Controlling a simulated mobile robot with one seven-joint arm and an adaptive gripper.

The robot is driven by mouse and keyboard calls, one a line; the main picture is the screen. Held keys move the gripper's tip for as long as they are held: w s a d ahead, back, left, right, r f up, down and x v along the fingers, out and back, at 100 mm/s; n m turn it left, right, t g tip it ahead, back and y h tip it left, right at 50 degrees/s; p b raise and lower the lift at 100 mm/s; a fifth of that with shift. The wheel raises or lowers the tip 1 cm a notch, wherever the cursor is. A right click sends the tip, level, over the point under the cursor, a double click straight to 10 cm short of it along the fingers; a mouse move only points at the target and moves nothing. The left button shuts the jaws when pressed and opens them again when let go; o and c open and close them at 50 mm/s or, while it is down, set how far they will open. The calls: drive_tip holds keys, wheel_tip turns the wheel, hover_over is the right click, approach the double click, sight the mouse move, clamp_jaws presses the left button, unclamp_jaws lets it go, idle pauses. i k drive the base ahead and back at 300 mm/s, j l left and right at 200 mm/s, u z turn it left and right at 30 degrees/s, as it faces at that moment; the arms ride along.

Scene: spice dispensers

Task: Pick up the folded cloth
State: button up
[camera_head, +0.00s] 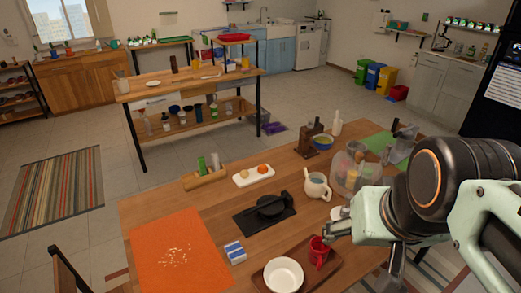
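No cloth is plainly recognisable. A small blue and white item (235,252) lies on the wooden table between the orange mat and the white bowl; it could be a folded cloth or a small box, and I cannot tell which. A flat orange mat (165,240) with pale crumbs on it lies spread at the table's left. My arm comes in from the right.
A white bowl (284,275) and a red mug (318,251) stand near the front on a brown tray (326,273). A cream jug (316,186), a black pan-like item (272,206) and a clear container (350,165) stand behind. Bare wood shows around the blue and white item.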

sight(236, 253)
drive_tip(key=u, duration=1)
drive_tip(key=i+l+u, duration=0.2)
drive_tip(key=i+l, duration=0.15)
drive_tip(key=j+u, duration=0.1)
drive_tip(key=j, duration=0.25)
drive_tip(key=i+l+z, duration=0.1)
drive_tip(key=l, duration=0.3)
